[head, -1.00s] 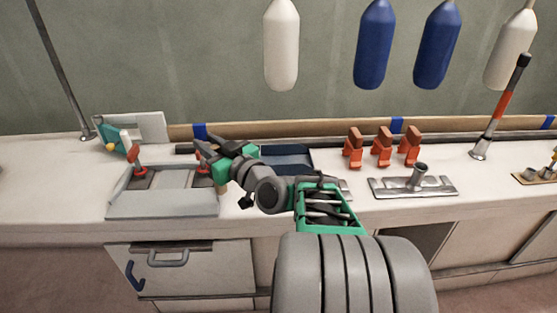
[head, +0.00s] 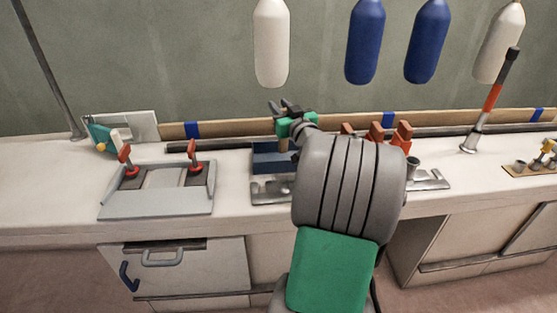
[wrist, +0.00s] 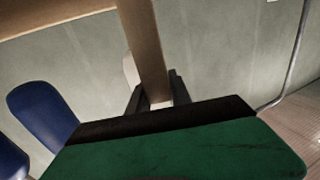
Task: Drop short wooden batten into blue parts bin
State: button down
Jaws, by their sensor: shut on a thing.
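The short wooden batten (wrist: 145,45) is in my gripper (wrist: 157,92), between the two dark fingers, in the wrist view. In the head view my gripper (head: 285,110) is over the counter at the blue parts bin (head: 268,160). A small tan piece of the batten (head: 283,145) shows below the green gripper body, in front of the bin's back part. My arm hides the bin's right side. I cannot tell whether the batten is above the bin or inside its rim.
A grey tray with red-handled clamps (head: 160,190) is left of the bin. Orange clamps (head: 378,133) and a metal plate (head: 432,180) are on the right, partly behind my arm. White and blue fenders (head: 365,40) hang above.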

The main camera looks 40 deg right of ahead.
jog(key=shift+f, duration=0.75)
jog(key=c, duration=1.1)
grip_release()
jog(key=v, duration=0.8)
jog(key=shift+w, duration=0.1)
